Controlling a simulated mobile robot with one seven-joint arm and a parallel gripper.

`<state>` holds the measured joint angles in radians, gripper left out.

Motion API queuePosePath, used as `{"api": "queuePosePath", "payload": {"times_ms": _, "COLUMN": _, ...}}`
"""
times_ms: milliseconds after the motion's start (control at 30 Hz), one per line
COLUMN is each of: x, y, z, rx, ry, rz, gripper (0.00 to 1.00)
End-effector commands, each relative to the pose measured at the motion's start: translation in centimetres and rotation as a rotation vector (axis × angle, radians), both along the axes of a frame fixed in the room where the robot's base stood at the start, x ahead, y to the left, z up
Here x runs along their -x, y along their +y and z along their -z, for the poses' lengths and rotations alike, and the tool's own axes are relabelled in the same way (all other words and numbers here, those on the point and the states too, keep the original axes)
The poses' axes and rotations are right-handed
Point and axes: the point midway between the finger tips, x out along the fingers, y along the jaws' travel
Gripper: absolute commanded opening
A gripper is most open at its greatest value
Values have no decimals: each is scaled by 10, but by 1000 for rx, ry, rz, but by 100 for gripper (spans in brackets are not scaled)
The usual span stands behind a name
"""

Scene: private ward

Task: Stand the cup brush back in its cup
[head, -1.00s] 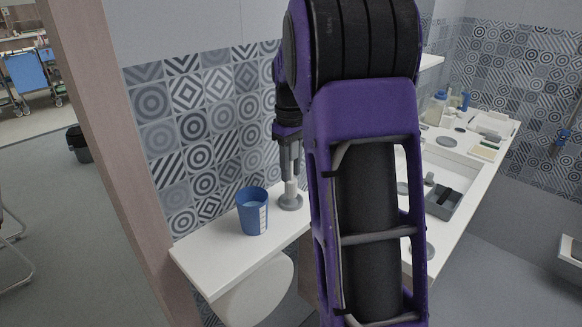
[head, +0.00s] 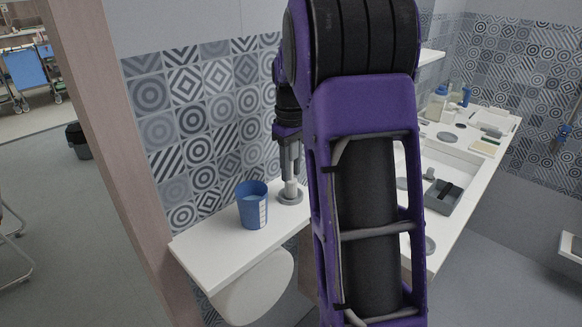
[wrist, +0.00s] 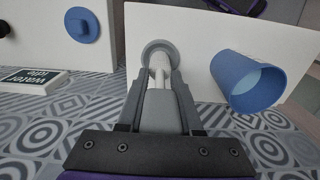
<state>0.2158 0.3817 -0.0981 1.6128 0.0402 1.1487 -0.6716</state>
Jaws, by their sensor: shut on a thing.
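My gripper (head: 290,180) points down at the back of the white shelf (head: 215,242). It is shut on a pale upright post (head: 290,188), which seems to be the brush's handle. The post stands in or on a round grey base (head: 291,198); I cannot tell whether it is raised off it. In the wrist view the fingers flank the pale post (wrist: 159,65), with the grey round base (wrist: 155,47) beyond their tips. A blue cup (head: 252,208) with white markings stands upright left of the gripper; its open mouth shows in the wrist view (wrist: 258,88). Bristles are not visible.
A long white counter (head: 440,225) on the right carries a grey divided tray (head: 443,196), bottles and small items. A patterned tile wall (head: 190,130) is close behind the shelf. The shelf's front left is clear. My arm hides the middle.

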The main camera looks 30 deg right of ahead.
Motion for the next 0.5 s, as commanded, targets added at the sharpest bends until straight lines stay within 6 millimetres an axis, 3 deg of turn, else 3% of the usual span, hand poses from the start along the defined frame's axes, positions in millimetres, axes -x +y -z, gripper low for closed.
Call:
{"api": "queuePosePath", "payload": {"times_ms": 233, "x": 0, "y": 0, "z": 5, "rx": -1, "ry": 1, "rz": 0, "gripper": 0}}
{"api": "queuePosePath", "payload": {"times_ms": 267, "x": 0, "y": 0, "z": 5, "rx": 0, "ry": 1, "rz": 0, "gripper": 38}}
{"api": "queuePosePath", "payload": {"times_ms": 433, "x": 0, "y": 0, "z": 4, "rx": 0, "ry": 0, "rz": 0, "gripper": 68}}
{"api": "queuePosePath", "payload": {"times_ms": 500, "x": 0, "y": 0, "z": 4, "rx": 0, "ry": 0, "rz": 0, "gripper": 69}}
